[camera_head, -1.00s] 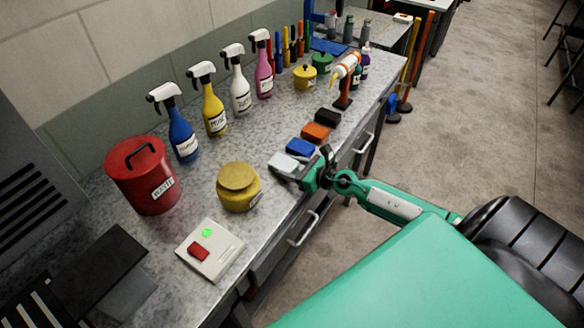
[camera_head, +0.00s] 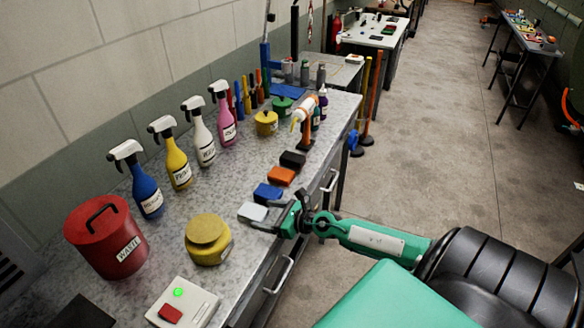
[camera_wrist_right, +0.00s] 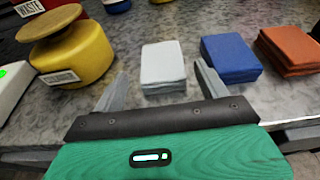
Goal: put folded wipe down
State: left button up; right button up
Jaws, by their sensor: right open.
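My right gripper (camera_head: 280,218) is open and empty. Its two fingers (camera_wrist_right: 158,92) point towards the wipe, with the wipe just beyond them and apparently not held. A blue folded wipe (camera_head: 267,193), an orange one (camera_head: 281,176) and a black one (camera_head: 292,160) lie in a row beyond the white one. My left gripper is not in view.
A yellow pot (camera_head: 208,240), a red waste bin (camera_head: 105,237) and a white switch box (camera_head: 183,304) stand to the left. Several spray bottles (camera_head: 206,145) line the wall side. The bench (camera_head: 180,225) is bare between the bottles and the wipes.

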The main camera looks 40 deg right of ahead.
jog(key=b+v, duration=0.3)
jog(key=v, duration=0.6)
jog(key=shift+s+r+b, duration=0.2)
jog(key=shift+r+b, duration=0.05)
jog(key=shift+b, duration=0.15)
jog(key=shift+d, duration=0.1)
